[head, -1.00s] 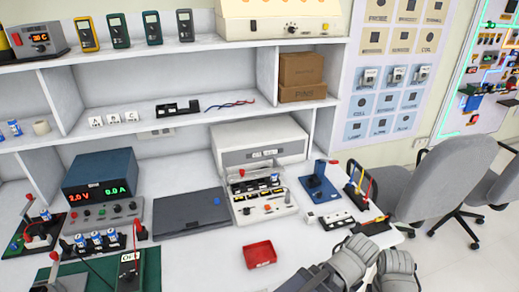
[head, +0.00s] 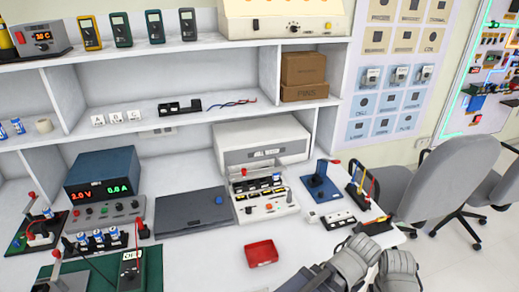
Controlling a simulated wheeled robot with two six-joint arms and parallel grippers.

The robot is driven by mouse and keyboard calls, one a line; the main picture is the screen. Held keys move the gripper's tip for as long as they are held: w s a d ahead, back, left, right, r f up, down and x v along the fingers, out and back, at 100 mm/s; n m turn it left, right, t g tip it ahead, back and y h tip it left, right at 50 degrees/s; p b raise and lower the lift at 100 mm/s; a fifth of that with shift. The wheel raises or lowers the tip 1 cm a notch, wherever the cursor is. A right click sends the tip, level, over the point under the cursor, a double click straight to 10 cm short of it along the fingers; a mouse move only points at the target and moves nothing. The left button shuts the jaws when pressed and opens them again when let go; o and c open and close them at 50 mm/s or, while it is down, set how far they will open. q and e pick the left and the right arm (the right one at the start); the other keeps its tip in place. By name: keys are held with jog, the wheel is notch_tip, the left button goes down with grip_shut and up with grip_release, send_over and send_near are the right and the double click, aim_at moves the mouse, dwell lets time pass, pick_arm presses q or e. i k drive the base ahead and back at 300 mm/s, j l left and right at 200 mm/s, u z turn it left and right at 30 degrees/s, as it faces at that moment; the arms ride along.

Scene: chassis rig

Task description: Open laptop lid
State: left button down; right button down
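The laptop (head: 190,213) is a flat dark grey slab lying shut on the white bench, in the middle of the head view. Its lid is down, and a small blue spot shows near its right end. Grey rounded parts, which look like links of my own arm, come in at the bottom right, well to the right of the laptop and apart from it. No gripper fingers can be made out, and nothing of mine touches the laptop.
A power supply (head: 100,178) stands left of the laptop and a white instrument (head: 258,148) stands right of it. A red tray (head: 261,253) lies in front on the right. A green board (head: 152,268) with a meter is at the front left. Bare bench lies before the laptop.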

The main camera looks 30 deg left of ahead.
aim_at(177, 212)
jog(key=u, duration=1.75)
jog(key=i+z, duration=0.1)
jog(key=i, duration=0.2)
